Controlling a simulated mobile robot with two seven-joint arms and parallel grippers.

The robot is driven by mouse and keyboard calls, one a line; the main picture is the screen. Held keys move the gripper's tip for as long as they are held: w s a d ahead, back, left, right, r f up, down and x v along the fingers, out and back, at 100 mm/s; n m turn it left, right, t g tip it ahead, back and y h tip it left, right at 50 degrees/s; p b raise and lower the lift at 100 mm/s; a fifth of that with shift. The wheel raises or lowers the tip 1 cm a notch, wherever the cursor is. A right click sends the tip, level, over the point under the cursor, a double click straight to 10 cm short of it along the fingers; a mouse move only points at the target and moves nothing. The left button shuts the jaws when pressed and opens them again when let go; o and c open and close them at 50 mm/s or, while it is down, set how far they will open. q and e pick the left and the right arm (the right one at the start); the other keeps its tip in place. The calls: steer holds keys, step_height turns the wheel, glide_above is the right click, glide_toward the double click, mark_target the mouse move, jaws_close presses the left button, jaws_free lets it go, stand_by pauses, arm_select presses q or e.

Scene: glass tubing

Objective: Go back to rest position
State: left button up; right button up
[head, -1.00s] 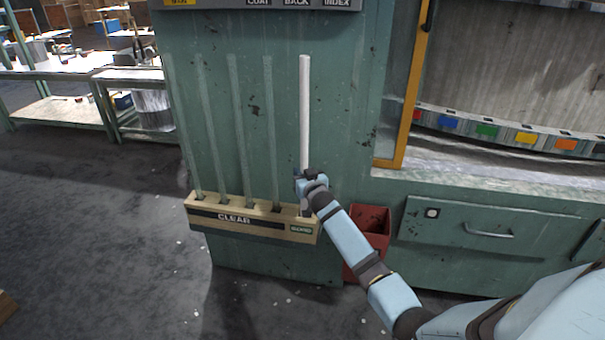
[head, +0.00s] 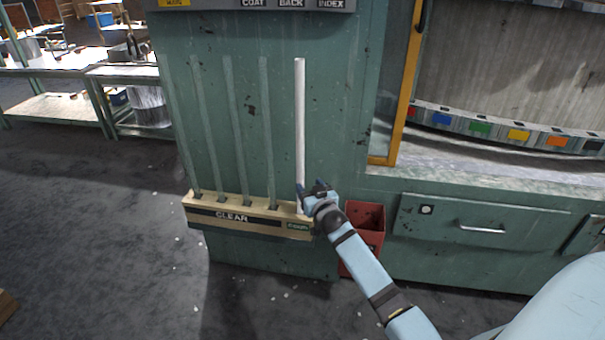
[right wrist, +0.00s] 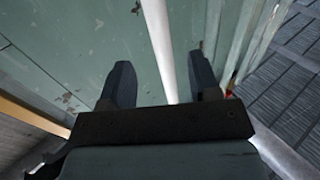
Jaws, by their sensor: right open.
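My right gripper (head: 312,188) is in front of the lower part of a white glass tube (head: 300,120). Whether the fingers still flank the tube is hard to tell. Several clear greenish tubes (head: 236,135) stand in the same rack to the left. My left gripper is not in view.
A red bin (head: 364,222) stands just right of the rack, behind my right arm. A green cabinet with a drawer (head: 480,228) and a worktop (head: 450,170) lie to the right. An orange post (head: 402,90) rises at the worktop's left end. The floor at left is open.

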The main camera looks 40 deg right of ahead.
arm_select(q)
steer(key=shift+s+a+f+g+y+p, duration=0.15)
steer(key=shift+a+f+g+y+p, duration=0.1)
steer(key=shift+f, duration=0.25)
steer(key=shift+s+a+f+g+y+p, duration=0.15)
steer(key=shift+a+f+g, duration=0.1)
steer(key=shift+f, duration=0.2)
arm_select(e)
steer(key=shift+v, duration=2.35)
